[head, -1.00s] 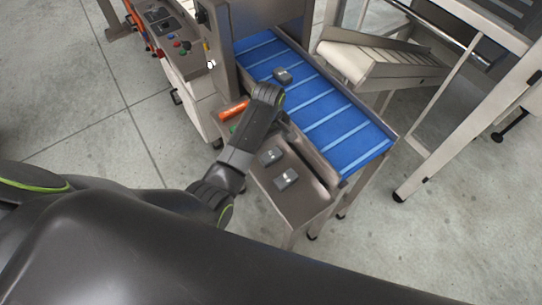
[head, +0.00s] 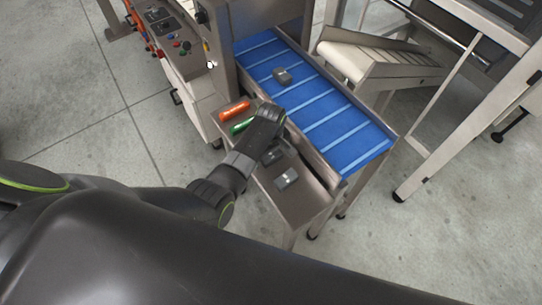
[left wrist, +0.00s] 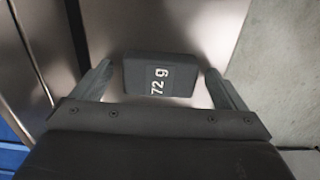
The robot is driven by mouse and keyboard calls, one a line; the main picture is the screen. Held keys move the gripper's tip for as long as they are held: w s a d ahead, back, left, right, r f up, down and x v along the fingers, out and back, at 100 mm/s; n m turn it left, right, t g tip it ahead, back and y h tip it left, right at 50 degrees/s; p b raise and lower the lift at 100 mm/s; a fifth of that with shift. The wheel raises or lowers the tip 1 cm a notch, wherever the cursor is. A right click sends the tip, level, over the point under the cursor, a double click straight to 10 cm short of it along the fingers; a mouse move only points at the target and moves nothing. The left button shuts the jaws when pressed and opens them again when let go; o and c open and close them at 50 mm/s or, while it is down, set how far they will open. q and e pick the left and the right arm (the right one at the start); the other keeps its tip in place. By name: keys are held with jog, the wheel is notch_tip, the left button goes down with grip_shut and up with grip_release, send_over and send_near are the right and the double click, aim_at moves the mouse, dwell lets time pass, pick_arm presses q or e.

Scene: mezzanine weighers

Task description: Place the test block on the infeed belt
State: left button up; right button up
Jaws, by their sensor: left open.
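My left gripper (head: 270,138) is over the steel side shelf (head: 300,207), beside the blue infeed belt (head: 345,140). In the left wrist view its jaws are open, with a dark grey block (left wrist: 160,76) marked "72 g" lying between and just beyond the fingers, not gripped. In the head view, one grey block (head: 271,156) is partly covered by my gripper, and another grey block (head: 287,178) lies nearer the shelf's front end. A third grey block (head: 282,75) rests on the belt. My right gripper is not in view.
An orange cylinder (head: 234,110) and a green cylinder (head: 242,126) lie on the shelf behind my gripper. A control panel (head: 175,42) is at upper left. A pale side conveyor (head: 345,60) stands beyond the belt. The belt's front half is clear.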

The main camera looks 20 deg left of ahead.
pick_arm(q)
jog(key=shift+c, duration=0.4)
jog(key=shift+r, duration=0.1)
jog(key=c, duration=1.1)
